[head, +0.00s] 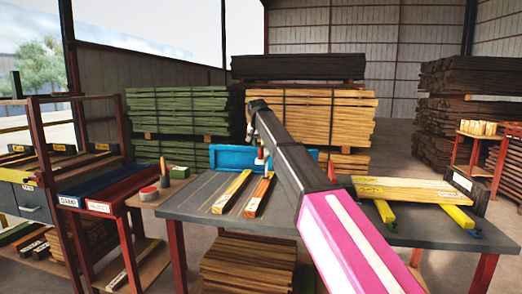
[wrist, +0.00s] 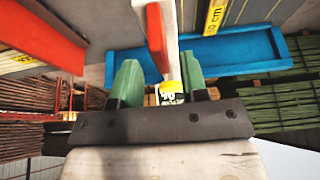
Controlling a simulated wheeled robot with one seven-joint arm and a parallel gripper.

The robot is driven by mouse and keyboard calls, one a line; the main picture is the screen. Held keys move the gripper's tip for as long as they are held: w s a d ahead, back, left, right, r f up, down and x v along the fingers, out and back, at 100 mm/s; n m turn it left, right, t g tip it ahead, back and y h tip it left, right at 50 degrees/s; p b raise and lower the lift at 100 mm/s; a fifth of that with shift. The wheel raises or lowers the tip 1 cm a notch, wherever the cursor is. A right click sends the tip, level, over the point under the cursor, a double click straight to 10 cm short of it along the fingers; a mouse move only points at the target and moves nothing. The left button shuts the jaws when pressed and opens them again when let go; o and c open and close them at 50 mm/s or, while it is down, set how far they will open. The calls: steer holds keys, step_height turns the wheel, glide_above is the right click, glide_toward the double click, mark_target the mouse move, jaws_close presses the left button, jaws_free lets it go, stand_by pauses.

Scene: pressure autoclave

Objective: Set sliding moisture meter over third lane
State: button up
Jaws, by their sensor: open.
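My gripper is open, with its two green fingers apart in the wrist view (wrist: 160,82). In the head view its fingers are small and partly hidden by my arm, near the blue tray. A small yellow piece with dark marks (wrist: 171,92) shows between the fingers, at the end of a red and white bar (wrist: 155,38). I cannot tell whether this is the moisture meter, or whether the fingers touch it. On the grey table (head: 190,207), a yellow bar (head: 231,190) and an orange bar (head: 260,195) lie side by side. Thin pale lines run along the tabletop beside them.
A blue tray (head: 232,158) stands at the table's back edge. At right, a wooden board (head: 410,190) rests on yellow supports (head: 458,216). A shelf rack (head: 45,150) and a small side table with a red round item (head: 149,193) stand left. Timber stacks (head: 168,113) stand behind.

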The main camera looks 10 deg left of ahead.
steer(key=v, duration=0.7)
steer(key=shift+s+f, duration=0.1)
